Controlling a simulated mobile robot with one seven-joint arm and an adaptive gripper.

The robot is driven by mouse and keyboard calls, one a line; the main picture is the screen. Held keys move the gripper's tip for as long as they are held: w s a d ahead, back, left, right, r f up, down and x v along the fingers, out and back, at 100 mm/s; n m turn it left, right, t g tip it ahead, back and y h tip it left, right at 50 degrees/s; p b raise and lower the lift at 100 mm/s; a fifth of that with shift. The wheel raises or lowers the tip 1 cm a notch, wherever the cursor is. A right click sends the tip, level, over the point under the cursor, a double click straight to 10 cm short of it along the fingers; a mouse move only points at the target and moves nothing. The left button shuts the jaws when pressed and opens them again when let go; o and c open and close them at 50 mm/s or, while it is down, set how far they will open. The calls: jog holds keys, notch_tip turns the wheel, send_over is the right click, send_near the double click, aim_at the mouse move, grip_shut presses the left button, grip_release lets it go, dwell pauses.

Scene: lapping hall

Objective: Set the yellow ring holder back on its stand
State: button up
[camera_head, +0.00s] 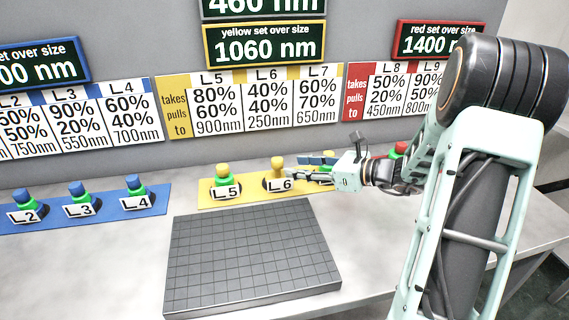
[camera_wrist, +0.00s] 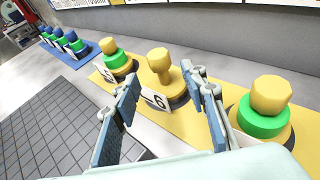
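The yellow L6 holder (camera_head: 277,165) is in the middle of the yellow strip, on a dark round base behind its L6 label. In the wrist view this holder (camera_wrist: 160,65) shows a knob and neck with no green ring; whether it is fully seated I cannot tell. My gripper (camera_head: 288,173) is low over the strip from the right. Its blue-padded fingers (camera_wrist: 165,88) are open, with the L6 holder between and just beyond their tips; I see no contact. The L5 holder (camera_wrist: 116,56) on the left and the L7 holder (camera_wrist: 264,108) on the right each carry a green ring.
A dark gridded plate (camera_head: 250,255) lies in front of the yellow strip (camera_head: 208,201). A red holder (camera_head: 398,149) stands behind my arm. Signs and number panels (camera_head: 265,45) cover the wall.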

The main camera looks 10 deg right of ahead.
jog(key=v, duration=0.4)
jog(key=shift+s, duration=0.1)
jog(key=shift+d, duration=0.1)
